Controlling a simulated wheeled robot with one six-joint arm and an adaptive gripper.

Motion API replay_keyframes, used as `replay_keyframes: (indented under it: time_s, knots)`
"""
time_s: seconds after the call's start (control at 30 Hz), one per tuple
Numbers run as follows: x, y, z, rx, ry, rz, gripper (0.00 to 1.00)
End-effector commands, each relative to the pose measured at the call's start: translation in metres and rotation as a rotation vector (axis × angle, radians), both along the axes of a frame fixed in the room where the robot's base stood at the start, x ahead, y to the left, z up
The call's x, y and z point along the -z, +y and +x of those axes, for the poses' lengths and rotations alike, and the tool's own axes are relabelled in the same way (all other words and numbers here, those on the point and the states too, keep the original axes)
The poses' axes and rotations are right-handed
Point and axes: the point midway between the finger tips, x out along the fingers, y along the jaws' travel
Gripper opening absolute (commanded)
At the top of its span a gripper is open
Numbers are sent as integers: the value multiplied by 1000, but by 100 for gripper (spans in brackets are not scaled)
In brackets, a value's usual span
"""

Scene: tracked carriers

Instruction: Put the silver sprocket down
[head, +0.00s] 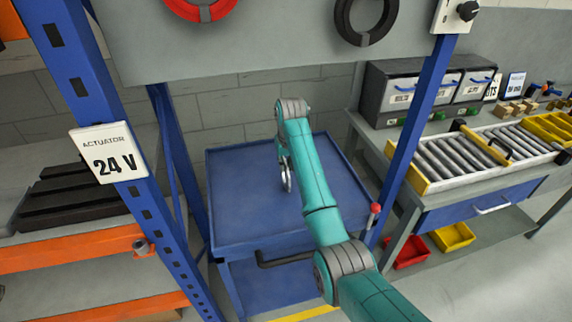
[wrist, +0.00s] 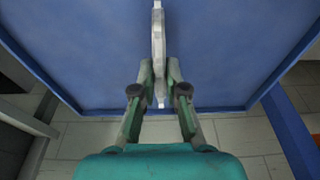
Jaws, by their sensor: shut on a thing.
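The silver sprocket (wrist: 158,32) is seen edge-on in the wrist view, standing upright between the fingers of my gripper (wrist: 161,75). My gripper is shut on it. In the head view the sprocket (head: 288,180) shows as a small grey shape beside my teal arm, which partly hides it and the gripper. It is over the blue top of a cart (head: 235,215). I cannot tell whether its lower edge touches that top.
The cart top looks bare around the sprocket and has a raised rim. Blue posts (head: 415,130) rise at both sides, the left one bearing a 24 V sign (head: 108,155). At right, a bench holds a roller tray (head: 470,160). A red-knobbed lever (head: 375,209) stands by the cart.

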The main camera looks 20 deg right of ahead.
Motion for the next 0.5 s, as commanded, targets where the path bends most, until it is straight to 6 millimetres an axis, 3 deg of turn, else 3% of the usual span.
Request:
replay_keyframes:
  time_s: [0.17,0.2,0.3,0.5]
  knots:
    - [2,0,0,0,0,0,0]
    - [3,0,0,0,1,0,17]
    - [3,0,0,0,1,0,37]
    - [3,0,0,0,1,0,37]
